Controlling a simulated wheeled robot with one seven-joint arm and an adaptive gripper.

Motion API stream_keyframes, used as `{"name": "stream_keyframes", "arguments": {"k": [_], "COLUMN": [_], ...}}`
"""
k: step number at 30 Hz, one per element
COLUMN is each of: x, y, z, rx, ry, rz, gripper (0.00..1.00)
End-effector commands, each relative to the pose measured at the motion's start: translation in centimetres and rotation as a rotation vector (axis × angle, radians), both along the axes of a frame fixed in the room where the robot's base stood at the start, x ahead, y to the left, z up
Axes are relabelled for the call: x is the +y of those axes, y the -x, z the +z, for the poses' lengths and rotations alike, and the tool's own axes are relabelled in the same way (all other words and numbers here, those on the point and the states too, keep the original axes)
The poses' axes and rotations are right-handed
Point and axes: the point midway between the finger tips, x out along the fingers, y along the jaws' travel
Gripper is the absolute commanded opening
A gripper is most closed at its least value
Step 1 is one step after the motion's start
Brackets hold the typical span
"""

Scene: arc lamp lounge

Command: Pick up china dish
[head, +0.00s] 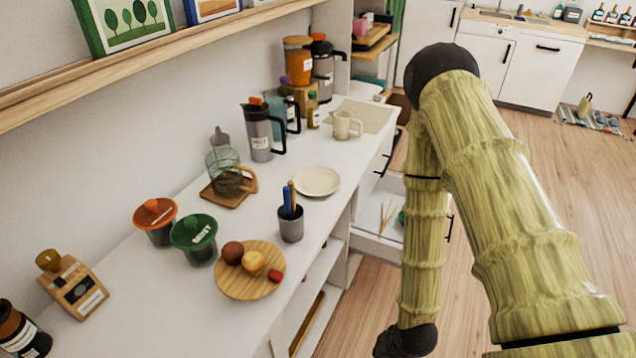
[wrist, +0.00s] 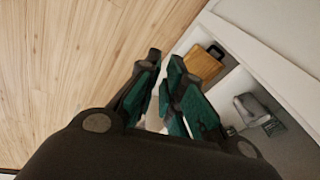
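The china dish is a round cream plate (head: 317,181) lying flat on the white counter in the head view. It is empty, and its whole top shows. My gripper (wrist: 165,60) shows in the wrist view with its two dark, green-padded fingers apart and nothing held between them. It points down past the counter's side, over the wood floor and open shelving, away from the dish. The dish is not in the wrist view. The gripper's fingers cannot be made out in the head view.
Close to the dish stand a grey pen cup (head: 291,224), a glass jug (head: 232,180) and a dark labelled pitcher (head: 262,133). A cream mug (head: 345,125) is behind it. A round wooden board (head: 235,287) with food lies in front. An open drawer (head: 374,245) juts out below.

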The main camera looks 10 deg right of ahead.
Motion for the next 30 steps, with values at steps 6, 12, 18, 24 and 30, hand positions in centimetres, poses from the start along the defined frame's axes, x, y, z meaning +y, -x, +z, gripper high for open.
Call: {"name": "stream_keyframes", "arguments": {"k": [6, 12, 18, 24, 30], "x": [1.0, 1.2, 1.2, 0.9, 0.4], "y": [-9.2, -16.1, -22.2, -27.3, -30.7], "z": [4.0, 8.8, 14.7, 21.2, 26.8], "rx": [-0.117, -0.199, -0.262, -0.308, -0.331], "ry": [-0.130, -0.259, -0.392, -0.526, -0.630], "rz": [-0.151, -0.281, -0.393, -0.489, -0.554], "gripper": [0.09, 0.09, 0.09, 0.09, 0.09]}}
